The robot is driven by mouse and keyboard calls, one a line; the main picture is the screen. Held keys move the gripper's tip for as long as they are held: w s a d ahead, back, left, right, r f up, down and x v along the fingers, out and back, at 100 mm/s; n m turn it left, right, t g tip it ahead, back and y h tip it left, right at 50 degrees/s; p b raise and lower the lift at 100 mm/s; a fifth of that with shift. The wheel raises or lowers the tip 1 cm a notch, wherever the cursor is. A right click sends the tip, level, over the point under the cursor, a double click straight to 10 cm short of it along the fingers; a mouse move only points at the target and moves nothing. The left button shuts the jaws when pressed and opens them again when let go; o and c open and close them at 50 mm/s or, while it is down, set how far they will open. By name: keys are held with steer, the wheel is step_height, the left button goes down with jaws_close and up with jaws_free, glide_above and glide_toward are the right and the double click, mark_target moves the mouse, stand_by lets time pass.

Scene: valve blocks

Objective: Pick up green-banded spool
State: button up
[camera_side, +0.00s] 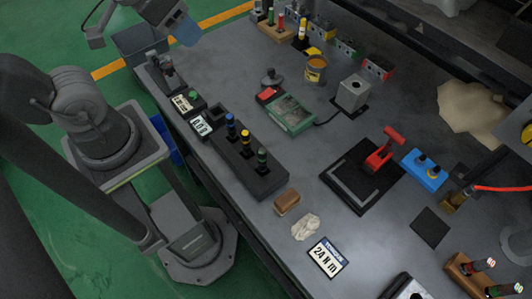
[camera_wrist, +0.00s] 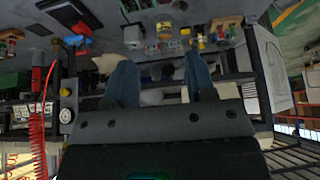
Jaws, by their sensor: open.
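The green-banded spool (camera_side: 262,158) stands upright in a dark block (camera_side: 248,167) in the side view. A yellow-banded spool (camera_side: 246,140) and a blue-banded spool (camera_side: 230,125) stand in the same block, in a row with it. My gripper (camera_side: 188,36) is at the top left of the side view, well away from the block. Its two blue fingers are spread apart and empty in the wrist view (camera_wrist: 161,72). I cannot make out the green-banded spool in the wrist view.
A green-and-grey device (camera_side: 290,114) lies behind the block. A brown block (camera_side: 287,201), a crumpled rag (camera_side: 306,227) and a "24 N m" card (camera_side: 327,258) lie in front. A red-handled valve (camera_side: 383,150) stands to the right. Bare bench (camera_side: 215,65) lies behind.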

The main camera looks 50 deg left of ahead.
steer(key=n+g, duration=0.6)
steer(key=n, duration=1)
glide_above(262, 151)
step_height(262, 151, down, 9)
step_height(262, 151, down, 14)
steer(key=shift+c, duration=0.2)
jaws_close()
